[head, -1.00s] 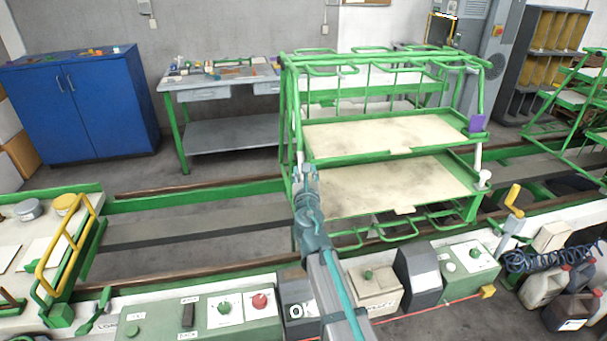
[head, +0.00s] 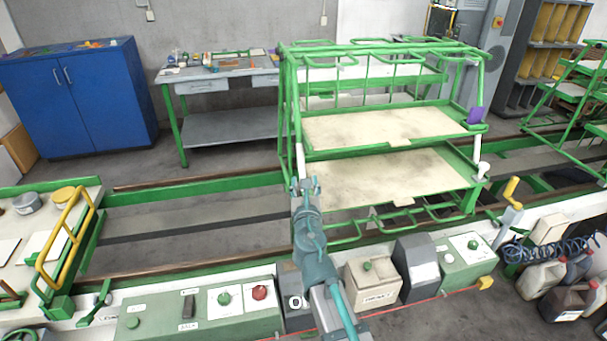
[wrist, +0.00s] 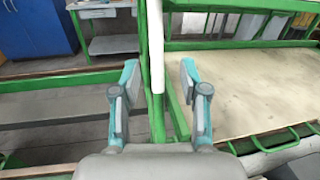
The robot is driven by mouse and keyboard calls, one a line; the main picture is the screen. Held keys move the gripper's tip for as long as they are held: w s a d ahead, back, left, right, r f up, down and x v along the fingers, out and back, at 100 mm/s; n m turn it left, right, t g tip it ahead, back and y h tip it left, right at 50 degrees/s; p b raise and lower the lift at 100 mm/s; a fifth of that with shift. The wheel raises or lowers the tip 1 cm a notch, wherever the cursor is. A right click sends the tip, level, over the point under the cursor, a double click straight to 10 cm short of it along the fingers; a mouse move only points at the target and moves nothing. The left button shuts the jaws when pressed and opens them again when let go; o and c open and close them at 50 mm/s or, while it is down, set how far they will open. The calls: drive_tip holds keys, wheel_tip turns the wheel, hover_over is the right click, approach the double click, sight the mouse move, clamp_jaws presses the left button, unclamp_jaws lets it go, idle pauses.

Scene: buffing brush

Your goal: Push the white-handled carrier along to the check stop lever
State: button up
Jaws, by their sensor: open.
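The carrier is a green tubular frame with two beige shelves (head: 385,130), standing on the rail track. Its white handle sleeve (head: 298,128) is on the left upright. In the wrist view the white handle (wrist: 155,45) stands upright, lined up between the fingers of my gripper (wrist: 158,75). The fingers are open, one either side of the handle line, with no clear contact. In the head view my gripper (head: 305,187) is at the carrier's lower left corner. A yellow-handled lever (head: 511,188) stands on the front rail to the right; I cannot tell if it is the check stop lever.
Control boxes (head: 200,312) line the near rail below the arm. A second carrier with a yellow handle (head: 65,237) is at left. The track (head: 195,215) left of the shelves is clear. Canisters (head: 570,295) stand at right, and another green rack (head: 570,105) stands beyond.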

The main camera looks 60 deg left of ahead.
drive_tip(key=v, duration=0.2)
drive_tip(key=shift+s+d, duration=0.25)
drive_tip(key=shift+d, duration=0.05)
